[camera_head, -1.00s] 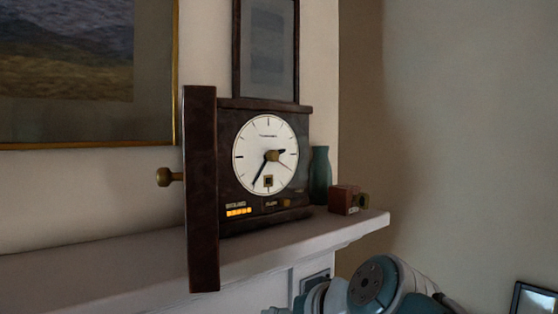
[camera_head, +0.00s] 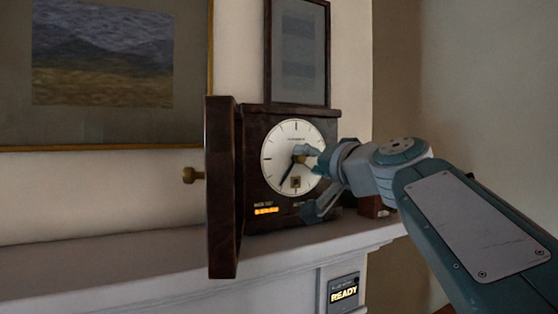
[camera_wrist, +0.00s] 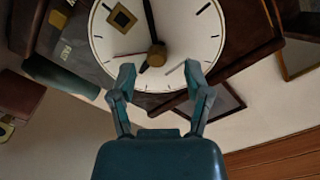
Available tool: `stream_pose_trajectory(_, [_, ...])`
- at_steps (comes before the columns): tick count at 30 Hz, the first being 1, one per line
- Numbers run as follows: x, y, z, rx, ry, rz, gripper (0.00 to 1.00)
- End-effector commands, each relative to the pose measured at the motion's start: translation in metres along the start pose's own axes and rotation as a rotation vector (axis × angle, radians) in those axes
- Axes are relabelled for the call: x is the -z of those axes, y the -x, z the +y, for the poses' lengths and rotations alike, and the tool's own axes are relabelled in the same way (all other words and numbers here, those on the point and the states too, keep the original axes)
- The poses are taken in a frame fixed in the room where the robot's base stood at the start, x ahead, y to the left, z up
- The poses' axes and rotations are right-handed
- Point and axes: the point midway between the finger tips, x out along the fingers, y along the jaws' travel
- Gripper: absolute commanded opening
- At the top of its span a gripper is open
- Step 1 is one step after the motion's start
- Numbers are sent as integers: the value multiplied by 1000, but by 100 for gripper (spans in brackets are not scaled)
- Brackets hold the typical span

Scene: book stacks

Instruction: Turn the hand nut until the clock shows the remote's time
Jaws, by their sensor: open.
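The clock has a dark wooden case (camera_head: 255,150) and a white dial (camera_head: 281,136); its long black hand points to the lower left. The brass hand nut (camera_wrist: 157,55) is at the dial centre in the wrist view, where the dial (camera_wrist: 205,50) appears turned round. The long hand (camera_wrist: 149,20) runs upward there, with a shorter one to the lower left. My gripper (camera_wrist: 160,70) is open, its two fingers spread either side of and just below the nut, apart from it. In the head view my gripper hides the dial's right part.
The white mantel shelf (camera_head: 120,272) carries the clock; a small brown box (camera_head: 374,207) is at right. A panel (camera_head: 343,292) on the mantel front reads READY; no time is legible on it.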

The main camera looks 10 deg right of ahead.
Motion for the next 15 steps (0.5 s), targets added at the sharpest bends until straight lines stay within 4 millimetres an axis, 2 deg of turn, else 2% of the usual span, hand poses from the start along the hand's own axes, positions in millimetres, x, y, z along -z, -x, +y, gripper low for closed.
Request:
stream_pose_trajectory(3, [-1, -19, 0, 0, 0, -3, 63])
stream_pose_trajectory(6, [0, -28, 0, 1, 0, -1, 63])
stream_pose_trajectory(15, [-3, -34, -3, 0, 4, 0, 63])
